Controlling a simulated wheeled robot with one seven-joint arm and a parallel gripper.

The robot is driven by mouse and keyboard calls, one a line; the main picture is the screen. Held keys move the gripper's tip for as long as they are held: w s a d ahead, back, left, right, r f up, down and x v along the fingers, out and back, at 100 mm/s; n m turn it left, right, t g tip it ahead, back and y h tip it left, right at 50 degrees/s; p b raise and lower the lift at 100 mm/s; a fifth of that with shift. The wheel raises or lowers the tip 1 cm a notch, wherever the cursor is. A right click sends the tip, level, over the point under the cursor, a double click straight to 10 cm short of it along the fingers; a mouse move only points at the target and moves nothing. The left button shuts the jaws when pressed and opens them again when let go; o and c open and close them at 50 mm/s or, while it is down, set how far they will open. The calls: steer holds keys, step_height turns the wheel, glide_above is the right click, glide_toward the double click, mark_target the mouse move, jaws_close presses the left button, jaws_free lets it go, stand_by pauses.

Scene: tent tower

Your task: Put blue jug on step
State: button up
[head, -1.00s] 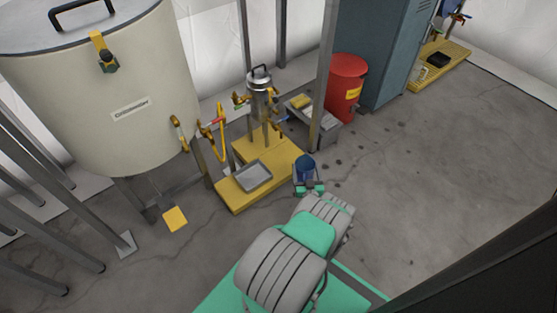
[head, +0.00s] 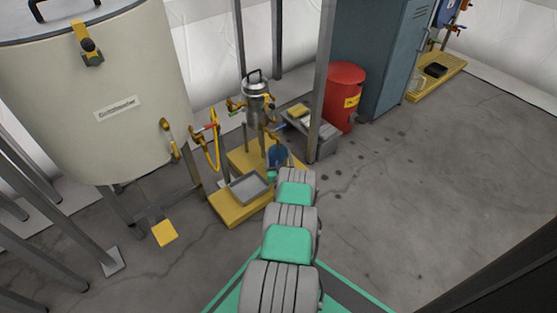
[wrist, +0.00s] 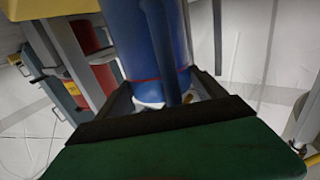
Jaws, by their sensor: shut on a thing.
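The blue jug (head: 277,156) is at the far end of my outstretched arm, in front of the upper part of the yellow platform (head: 228,211) in the head view. In the wrist view the jug (wrist: 150,45) fills the upper middle, with a thin red line around it and its handle towards me. My gripper (wrist: 165,92) is shut on the jug, with dark fingers on both sides. In the head view my arm partly hides the gripper and the jug's lower part.
A metal urn (head: 257,104) with taps stands behind the jug. A grey tray (head: 249,187) lies on the platform. The large cream tank (head: 110,75) is left, and a red bin (head: 345,92) stands behind the stand. The floor on the right is clear.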

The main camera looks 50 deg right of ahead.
steer(key=shift+f, duration=0.1)
steer(key=o, duration=1.9)
steer(key=shift+s+a+r+p, duration=0.2)
steer(key=shift+s+a+p, duration=0.05)
steer(key=shift+p, duration=0.1)
steer(key=p+v, duration=0.6)
steer(key=v, duration=0.5)
steer(key=shift+a+p, duration=0.2)
steer(key=shift+p, duration=0.1)
